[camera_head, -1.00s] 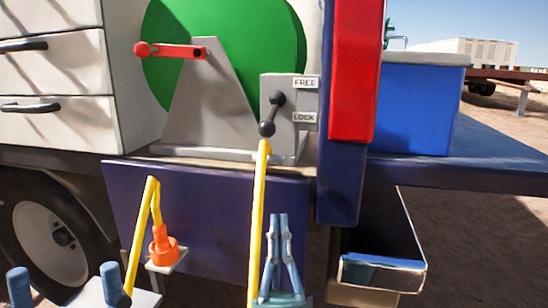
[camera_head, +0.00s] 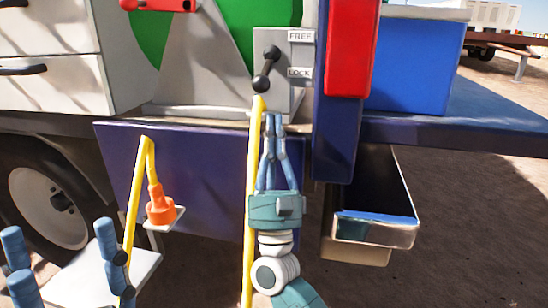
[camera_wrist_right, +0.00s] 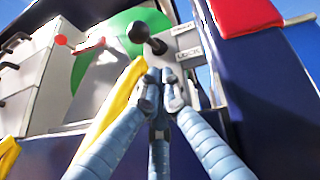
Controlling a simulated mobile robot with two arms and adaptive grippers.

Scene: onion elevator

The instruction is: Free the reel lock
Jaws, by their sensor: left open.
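The reel lock is a grey plate (camera_head: 300,52) with FREE above and LOCK below. Its black lever (camera_head: 266,68) slants down, with its ball end beside LOCK. My right gripper (camera_head: 275,120) stands just below the ball, fingers pointing up, drawn together and with nothing seen between them. In the right wrist view the fingertips (camera_wrist_right: 165,78) sit below the black lever (camera_wrist_right: 147,38), apparently apart from it. The green reel (camera_head: 235,25) is behind, on a grey stand. My left gripper (camera_head: 60,240) is open and empty at the lower left.
A red post (camera_head: 348,50), blue box (camera_head: 415,65) and open metal tray (camera_head: 375,235) are on the right.

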